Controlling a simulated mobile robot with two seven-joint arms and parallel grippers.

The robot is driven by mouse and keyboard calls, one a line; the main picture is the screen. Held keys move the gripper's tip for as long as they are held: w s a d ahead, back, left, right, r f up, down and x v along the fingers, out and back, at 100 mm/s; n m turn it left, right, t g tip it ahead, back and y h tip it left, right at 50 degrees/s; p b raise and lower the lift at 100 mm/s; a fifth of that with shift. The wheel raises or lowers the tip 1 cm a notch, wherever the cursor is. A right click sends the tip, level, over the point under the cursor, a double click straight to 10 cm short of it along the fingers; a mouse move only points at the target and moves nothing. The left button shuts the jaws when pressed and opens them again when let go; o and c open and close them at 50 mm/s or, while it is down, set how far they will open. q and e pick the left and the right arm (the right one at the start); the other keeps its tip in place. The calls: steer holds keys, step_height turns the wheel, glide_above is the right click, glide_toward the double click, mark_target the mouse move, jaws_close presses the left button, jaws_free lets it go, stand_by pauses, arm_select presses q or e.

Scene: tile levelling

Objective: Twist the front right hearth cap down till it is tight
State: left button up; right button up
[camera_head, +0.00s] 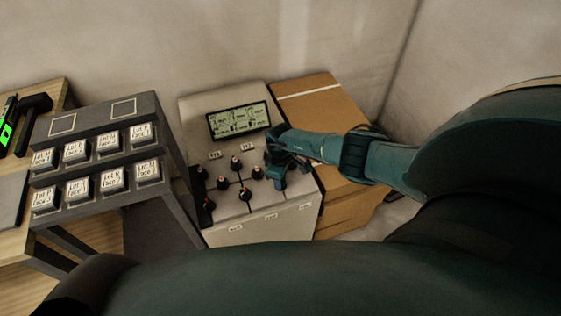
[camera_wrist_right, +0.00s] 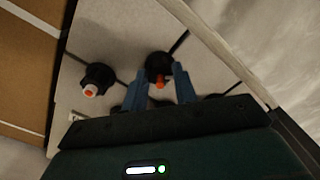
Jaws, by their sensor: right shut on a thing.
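The hearth is a pale tiled top (camera_head: 230,207) on a light box, with several black caps on the joints between its tiles. Caps with orange tips show in the head view, one near the middle (camera_head: 257,172) and one nearer the front (camera_head: 245,194). My right gripper (camera_head: 277,172) is at the right part of the top and hides the cap there. In the right wrist view its blue fingers (camera_wrist_right: 160,85) are shut on a black cap with an orange tip (camera_wrist_right: 158,66). Another cap (camera_wrist_right: 97,77) stands free to the left. My left gripper is not in view.
A display panel (camera_head: 238,120) rises behind the tiled top. Cardboard boxes (camera_head: 312,103) stand close on the right, under my right arm. A dark rack (camera_head: 105,115) of labelled blocks stands at the left beside a wooden table (camera_head: 60,93).

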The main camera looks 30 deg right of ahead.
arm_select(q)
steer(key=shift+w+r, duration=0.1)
arm_select(e)
steer(key=o, duration=1)
step_height(320, 180, up, 5)
steer(key=p, duration=0.3)
steer(key=shift+d+f, duration=0.1)
steer(key=shift+f, duration=0.05)
arm_select(q)
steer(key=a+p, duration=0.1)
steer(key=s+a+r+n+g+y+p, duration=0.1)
steer(key=p, duration=0.1)
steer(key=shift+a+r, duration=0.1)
arm_select(e)
step_height(320, 180, up, 8)
steer(key=shift+r, duration=0.25)
